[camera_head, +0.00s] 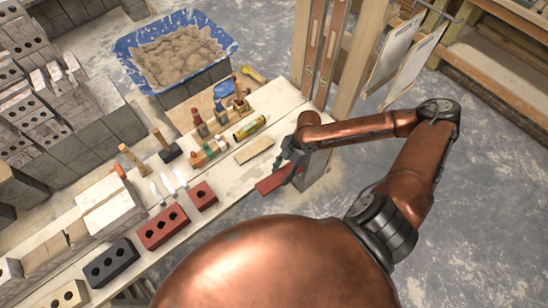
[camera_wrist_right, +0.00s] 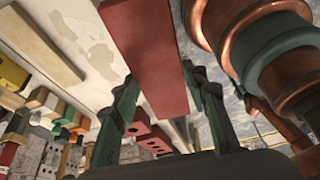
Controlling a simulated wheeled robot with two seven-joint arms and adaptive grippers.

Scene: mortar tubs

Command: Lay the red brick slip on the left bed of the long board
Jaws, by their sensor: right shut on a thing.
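The red brick slip (camera_head: 270,182) is in my right gripper (camera_head: 291,170), held at the right end of the pale long board or bench top (camera_head: 228,190). In the right wrist view the slip (camera_wrist_right: 148,50) lies between the two dark green fingers, which are shut on it. It seems to be above the surface; the height is hard to tell. A pale, blotchy patch (camera_wrist_right: 103,60) shows on the surface beside the slip. I cannot make out clearly marked left and right beds. My left gripper is not in view.
A tan bar (camera_head: 254,150) lies just behind the slip. A yellow level (camera_head: 249,128), bottles and hammers stand behind it. Red bricks (camera_head: 163,227) and a dark brick (camera_head: 111,263) lie to the left. A wooden post (camera_head: 358,50) rises at the back right.

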